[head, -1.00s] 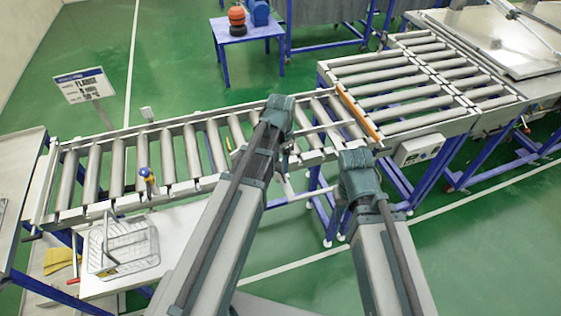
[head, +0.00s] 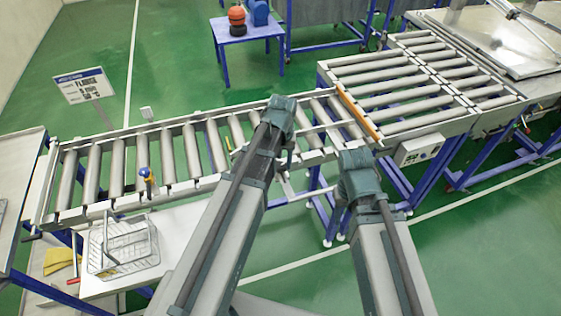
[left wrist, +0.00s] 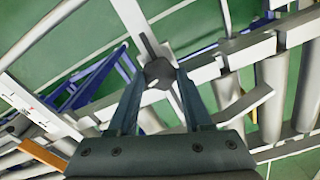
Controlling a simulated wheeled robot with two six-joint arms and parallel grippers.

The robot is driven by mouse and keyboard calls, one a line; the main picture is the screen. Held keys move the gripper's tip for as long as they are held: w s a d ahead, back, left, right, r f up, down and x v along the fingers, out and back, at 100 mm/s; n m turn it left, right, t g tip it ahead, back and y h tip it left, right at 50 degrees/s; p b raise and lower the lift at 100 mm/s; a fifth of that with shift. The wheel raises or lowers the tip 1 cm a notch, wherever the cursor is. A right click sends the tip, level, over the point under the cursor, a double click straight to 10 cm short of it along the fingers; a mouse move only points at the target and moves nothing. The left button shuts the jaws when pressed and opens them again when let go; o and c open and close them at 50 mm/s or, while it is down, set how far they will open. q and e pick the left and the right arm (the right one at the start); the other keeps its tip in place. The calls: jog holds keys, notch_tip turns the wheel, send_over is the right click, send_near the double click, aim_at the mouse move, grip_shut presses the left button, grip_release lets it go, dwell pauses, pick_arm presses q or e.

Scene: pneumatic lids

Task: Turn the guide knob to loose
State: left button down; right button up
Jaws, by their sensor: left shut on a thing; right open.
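A dark knob (left wrist: 158,73) with a dark bar-like arm shows in the left wrist view, at a pale bracket beside the roller conveyor. My left gripper (left wrist: 160,84) is shut on this knob, one finger on each side of it. In the head view my left gripper (head: 281,118) is at the conveyor's near side, and its fingers and the knob are hidden behind my arm. My right gripper (head: 358,170) is to the right of it, in front of the conveyor's near edge. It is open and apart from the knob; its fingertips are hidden. I cannot read any knob marking.
The narrow roller conveyor (head: 168,158) runs to a wider roller section (head: 395,88). An orange strip (head: 357,113) lies at the join. A wire basket (head: 124,245) sits on a shelf below. A control box (head: 420,148) hangs at right.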

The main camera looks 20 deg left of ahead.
aim_at(282, 165)
pick_arm(q)
jog(key=n, duration=0.4)
jog(key=shift+n, duration=2.8)
jog(key=shift+c, duration=1.6)
grip_release()
notch_tip(282, 165, up, 14)
jog(key=p, duration=1.3)
jog(key=shift+d+p, duration=0.3)
jog(key=shift+p, duration=0.1)
